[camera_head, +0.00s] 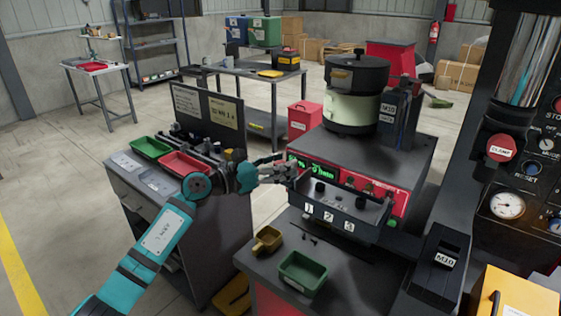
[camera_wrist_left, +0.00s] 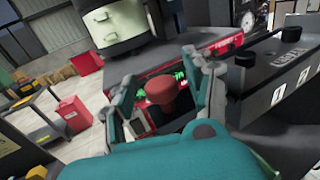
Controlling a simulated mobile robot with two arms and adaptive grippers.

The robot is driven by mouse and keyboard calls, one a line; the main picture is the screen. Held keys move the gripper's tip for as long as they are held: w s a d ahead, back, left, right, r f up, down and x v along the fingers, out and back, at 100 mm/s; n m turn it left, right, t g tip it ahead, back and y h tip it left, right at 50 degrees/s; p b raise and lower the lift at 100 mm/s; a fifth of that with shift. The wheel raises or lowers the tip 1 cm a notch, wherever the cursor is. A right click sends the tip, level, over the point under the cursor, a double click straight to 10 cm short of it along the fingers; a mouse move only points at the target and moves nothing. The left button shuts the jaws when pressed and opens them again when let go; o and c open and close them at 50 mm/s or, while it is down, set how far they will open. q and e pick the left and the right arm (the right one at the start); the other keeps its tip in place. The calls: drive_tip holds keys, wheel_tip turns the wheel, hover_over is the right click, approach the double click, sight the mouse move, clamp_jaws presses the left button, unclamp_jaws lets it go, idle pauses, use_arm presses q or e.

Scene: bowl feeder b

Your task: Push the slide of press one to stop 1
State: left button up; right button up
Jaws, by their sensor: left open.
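The bowl feeder machine (camera_head: 405,160) has a red front panel with a lit green display (camera_head: 312,167). A dark tray-like unit (camera_head: 335,212) on its front carries black knobs and white labels 1, 2 and 3. The label 1 (camera_head: 309,208) is at its left end. My left gripper (camera_head: 290,172) is open at the left end of this unit, in front of the display. In the left wrist view a red-brown knob (camera_wrist_left: 162,92) shows between the open fingers (camera_wrist_left: 170,85); I cannot tell whether they touch it. Which part is the slide is unclear. My right gripper is out of view.
A green bin (camera_head: 303,272) and a yellow scoop-like container (camera_head: 267,241) stand on the lower bench, near small loose screws. A cabinet with a green tray (camera_head: 150,147) and a red tray (camera_head: 186,163) is at left. A control panel with gauges (camera_head: 507,205) rises at right.

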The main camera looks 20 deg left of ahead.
use_arm(q)
drive_tip(key=c, duration=1.1)
drive_tip(key=shift+w+d+f, duration=0.1)
drive_tip(key=shift+d, duration=0.05)
